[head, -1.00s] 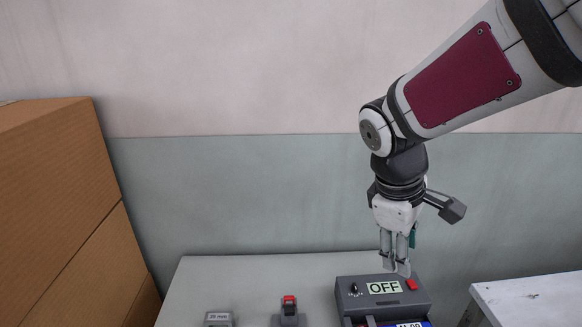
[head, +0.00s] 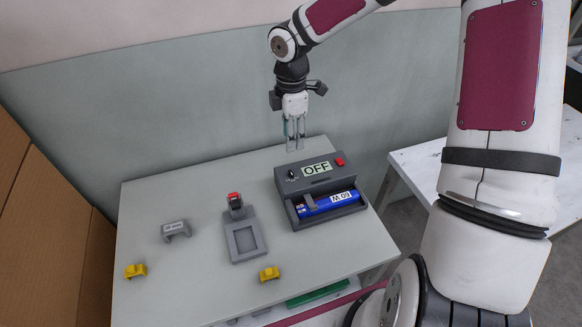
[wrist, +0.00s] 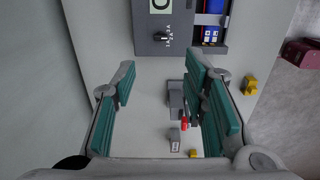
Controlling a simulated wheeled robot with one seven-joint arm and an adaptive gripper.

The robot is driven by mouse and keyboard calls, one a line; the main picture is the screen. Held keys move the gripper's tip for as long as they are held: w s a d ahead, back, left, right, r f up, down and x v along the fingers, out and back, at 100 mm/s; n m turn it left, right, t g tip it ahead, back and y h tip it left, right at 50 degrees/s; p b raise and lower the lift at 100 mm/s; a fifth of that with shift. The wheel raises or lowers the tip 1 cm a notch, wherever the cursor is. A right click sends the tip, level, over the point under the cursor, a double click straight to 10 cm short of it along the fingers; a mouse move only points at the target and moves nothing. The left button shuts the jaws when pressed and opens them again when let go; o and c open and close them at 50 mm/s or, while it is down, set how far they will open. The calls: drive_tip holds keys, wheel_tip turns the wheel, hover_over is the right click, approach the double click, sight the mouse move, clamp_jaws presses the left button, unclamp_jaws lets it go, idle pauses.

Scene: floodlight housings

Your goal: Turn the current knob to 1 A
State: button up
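The dark grey device (head: 322,166) stands at the back right of the grey table. Its small black current knob (head: 291,173) sits left of a display (head: 316,169) reading OFF. In the wrist view the knob (wrist: 160,36) shows near the top, with small current labels beside it; its exact pointing is too small to tell. My gripper (head: 294,146) points down behind the device's back left, apart from the knob. In the wrist view my gripper (wrist: 160,72) has its teal-padded fingers wide apart with nothing between them.
A red button (head: 340,161) is on the device; a blue 60 W piece (head: 328,203) lies in its front tray. To the left are a grey fixture with a red top (head: 235,200), a grey block (head: 175,230) and yellow clips (head: 135,271). Cardboard boxes (head: 50,230) stand far left.

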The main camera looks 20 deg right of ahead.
sight(291, 172)
wheel_tip(291, 172, down, 13)
drive_tip(key=shift+f, duration=0.1)
idle(0.3)
drive_tip(key=shift+c, duration=0.2)
clamp_jaws()
